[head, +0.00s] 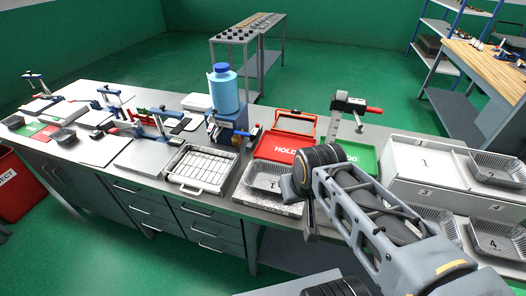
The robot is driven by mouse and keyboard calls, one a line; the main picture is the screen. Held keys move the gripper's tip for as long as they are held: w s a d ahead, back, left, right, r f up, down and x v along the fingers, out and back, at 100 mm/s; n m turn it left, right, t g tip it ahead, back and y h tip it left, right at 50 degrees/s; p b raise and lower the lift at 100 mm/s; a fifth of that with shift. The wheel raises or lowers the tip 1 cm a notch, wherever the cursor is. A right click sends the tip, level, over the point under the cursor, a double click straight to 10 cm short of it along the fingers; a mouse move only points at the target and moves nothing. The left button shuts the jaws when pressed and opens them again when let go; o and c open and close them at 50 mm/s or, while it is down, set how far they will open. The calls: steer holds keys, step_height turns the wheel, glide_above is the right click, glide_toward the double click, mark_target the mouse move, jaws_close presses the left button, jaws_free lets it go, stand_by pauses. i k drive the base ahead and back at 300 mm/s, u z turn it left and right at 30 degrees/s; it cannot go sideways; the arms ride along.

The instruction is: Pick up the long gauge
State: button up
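A tall tool with a pale upright bar, a dark head and a red end (352,104) stands at the back of the bench, behind the green tray. It looks like a gauge, but I cannot tell for sure that it is the long gauge. My arm reaches in from the lower right, and its dark end part (309,218) hangs in front of the bench edge, left of and nearer than that tool. The fingers are not clear, so I cannot tell whether they are open or shut. No held object shows.
A foil tray (262,187) sits on a speckled slab beside my arm. A red HOLD tray (277,149), a green tray (362,153) and a wire-rack tray (201,188) line the bench. A blue bottle (224,92) stands behind. Numbered boxes (426,162) and foil trays fill the right.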

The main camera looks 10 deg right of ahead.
mark_target(255, 133)
steer(key=u, duration=2.35)
steer(key=i, duration=1.85)
steer(key=z, duration=3.35)
steer(key=i, duration=0.5)
